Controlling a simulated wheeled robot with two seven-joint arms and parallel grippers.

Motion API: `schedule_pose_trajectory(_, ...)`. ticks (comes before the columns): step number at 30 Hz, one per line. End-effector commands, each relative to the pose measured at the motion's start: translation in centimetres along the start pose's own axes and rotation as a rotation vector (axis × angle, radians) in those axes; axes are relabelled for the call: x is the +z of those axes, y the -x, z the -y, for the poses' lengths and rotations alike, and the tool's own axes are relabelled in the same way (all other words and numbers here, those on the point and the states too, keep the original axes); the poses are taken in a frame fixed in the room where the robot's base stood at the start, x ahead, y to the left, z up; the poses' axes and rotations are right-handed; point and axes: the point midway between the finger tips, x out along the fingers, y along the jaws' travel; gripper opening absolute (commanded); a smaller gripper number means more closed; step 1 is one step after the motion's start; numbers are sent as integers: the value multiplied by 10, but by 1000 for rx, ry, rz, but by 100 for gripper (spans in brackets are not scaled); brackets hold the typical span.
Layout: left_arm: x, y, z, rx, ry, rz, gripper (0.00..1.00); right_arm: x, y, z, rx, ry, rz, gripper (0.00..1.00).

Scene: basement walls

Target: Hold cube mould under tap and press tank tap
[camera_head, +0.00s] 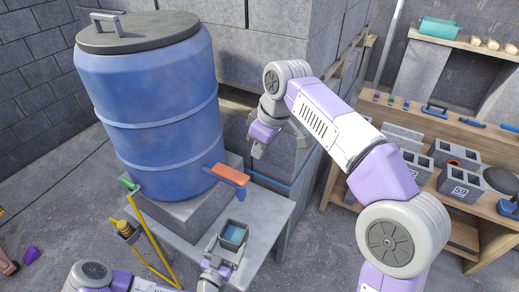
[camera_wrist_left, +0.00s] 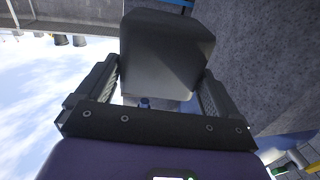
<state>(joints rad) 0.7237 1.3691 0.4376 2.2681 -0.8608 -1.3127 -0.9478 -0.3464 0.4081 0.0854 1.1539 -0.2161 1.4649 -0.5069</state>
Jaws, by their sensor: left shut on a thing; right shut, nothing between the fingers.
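The blue tank (camera_head: 150,100) stands on a block pedestal in the head view. Its tap has an orange lever (camera_head: 228,174) and a blue spout (camera_head: 240,193) pointing down. A grey cube mould (camera_head: 244,233) shows just below the spout in the picture, with a light blue surface inside. My left gripper (camera_head: 222,254) is shut on the mould; the left wrist view shows the mould (camera_wrist_left: 165,50) between its fingers. My right gripper (camera_head: 258,151) is shut and empty, above and right of the tap lever, apart from it.
The grey slab (camera_head: 272,206) lies under the mould. A wooden workbench (camera_head: 478,135) with several blocks and tools stands at right. Stacked grey blocks (camera_head: 255,50) rise behind the tank.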

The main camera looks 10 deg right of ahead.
Motion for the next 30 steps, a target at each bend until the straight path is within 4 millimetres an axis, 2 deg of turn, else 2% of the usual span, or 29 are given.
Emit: schedule_pose_trajectory(30,0,79,13,-1,1,-2,58,2,-5,0,0,0,0,0)
